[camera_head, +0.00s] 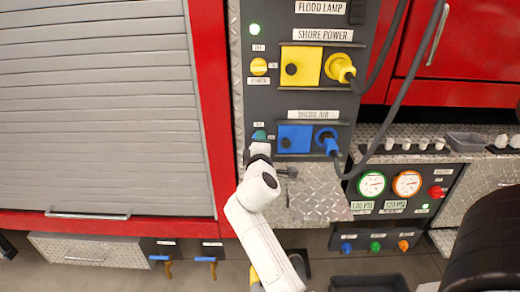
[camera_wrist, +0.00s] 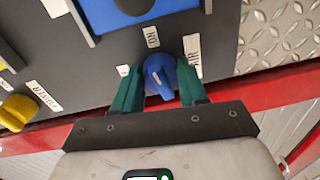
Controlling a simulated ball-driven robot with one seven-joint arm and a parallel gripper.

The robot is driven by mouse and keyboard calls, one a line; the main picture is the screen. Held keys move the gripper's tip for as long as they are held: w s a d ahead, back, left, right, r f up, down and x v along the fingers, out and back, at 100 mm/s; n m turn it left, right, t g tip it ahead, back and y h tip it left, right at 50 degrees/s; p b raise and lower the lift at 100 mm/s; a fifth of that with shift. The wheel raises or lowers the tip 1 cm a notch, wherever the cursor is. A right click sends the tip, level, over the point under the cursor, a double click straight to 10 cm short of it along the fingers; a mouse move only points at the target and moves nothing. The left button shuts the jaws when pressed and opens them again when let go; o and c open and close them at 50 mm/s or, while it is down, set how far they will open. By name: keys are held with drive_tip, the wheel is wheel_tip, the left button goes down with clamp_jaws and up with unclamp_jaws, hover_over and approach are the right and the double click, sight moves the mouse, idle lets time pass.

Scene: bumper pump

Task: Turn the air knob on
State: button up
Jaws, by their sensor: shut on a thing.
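A third label is partly hidden behind the left finger. My gripper (camera_wrist: 158,88) has its green fingers on the knob's left and right sides, shut on it. In the head view my gripper (camera_head: 259,143) is at the panel, left of the blue air socket cover (camera_head: 295,139), and mostly hides the knob. The white mark's exact setting is hard to read.
A blue plug (camera_head: 328,143) and dark cables hang just right of my gripper. Gauges (camera_head: 371,184) sit further right. A grey roller shutter (camera_head: 100,100) is on the left.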

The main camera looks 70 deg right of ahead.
drive_tip(key=shift+f+m+b, duration=0.2)
drive_tip(key=shift+m+b, duration=0.4)
drive_tip(key=shift+m, duration=0.4)
drive_tip(key=shift+s, duration=0.1)
drive_tip(key=o, duration=1.1)
drive_tip(key=shift+r, duration=0.1)
drive_tip(key=shift+c, duration=0.2)
drive_tip(key=b+v, duration=0.1)
drive_tip(key=v, duration=0.9)
drive_tip(key=shift+s+a, duration=0.15)
drive_tip(key=shift+a, duration=0.15)
drive_tip(key=shift+r, duration=0.1)
